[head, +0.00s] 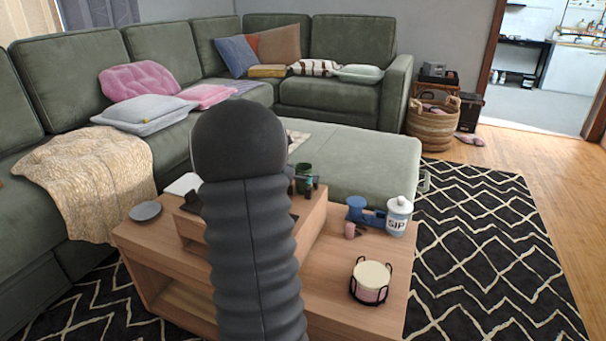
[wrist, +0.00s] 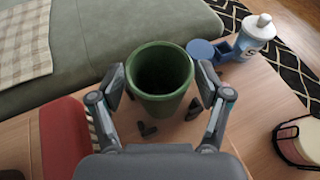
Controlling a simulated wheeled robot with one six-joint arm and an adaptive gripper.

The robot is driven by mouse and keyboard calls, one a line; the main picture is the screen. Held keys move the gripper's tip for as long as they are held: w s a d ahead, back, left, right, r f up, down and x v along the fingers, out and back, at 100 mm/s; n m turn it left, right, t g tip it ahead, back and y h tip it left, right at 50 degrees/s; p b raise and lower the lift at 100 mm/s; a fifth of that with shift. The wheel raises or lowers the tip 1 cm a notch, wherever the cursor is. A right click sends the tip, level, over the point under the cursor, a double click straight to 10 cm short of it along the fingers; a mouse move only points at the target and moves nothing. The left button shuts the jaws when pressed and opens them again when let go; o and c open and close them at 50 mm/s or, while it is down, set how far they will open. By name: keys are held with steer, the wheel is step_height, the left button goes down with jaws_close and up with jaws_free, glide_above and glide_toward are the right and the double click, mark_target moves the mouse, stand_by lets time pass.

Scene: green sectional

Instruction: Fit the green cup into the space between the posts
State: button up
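The green cup (wrist: 160,75) is upright between the two fingers of my gripper (wrist: 161,72) in the wrist view, its open mouth facing the camera. The fingertips appear to press on its sides. In the head view the cup (head: 304,172) shows just right of my arm, with dark fingers beside it. Short dark posts show below the cup in the wrist view, one at front left (wrist: 147,129) and one at right (wrist: 194,109). The cup hides the space behind them, and I cannot tell whether its base touches the table.
The wooden table (head: 325,309) also bears a blue object (head: 356,207), a white bottle (head: 398,216), a small pink item (head: 350,230) and a candle in a black wire holder (head: 370,281). A red object (wrist: 65,140) lies left of my gripper. A green ottoman (head: 375,160) stands behind.

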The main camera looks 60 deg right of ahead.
steer(key=shift+r, duration=0.3)
steer(key=v, duration=1.2)
steer(key=shift+f+p, duration=0.15)
steer(key=shift+p, duration=0.2)
steer(key=s+a+m+t+y, duration=0.3)
steer(key=a+m+y, duration=0.1)
steer(key=a, duration=1.1)
steer(key=s+a+m+t+y, duration=0.3)
steer(key=a+m, duration=0.3)
steer(key=a, duration=0.9)
steer(key=s+a+m+t+y, duration=0.2)
steer(key=a+m+y, duration=0.3)
steer(key=a, duration=1.1)
steer(key=shift+s+f+t+y, duration=0.3)
steer(key=shift+s+t+y, duration=0.15)
steer(key=shift+s, duration=0.35)
steer(key=shift+d, duration=0.1)
steer(key=shift+r, duration=0.1)
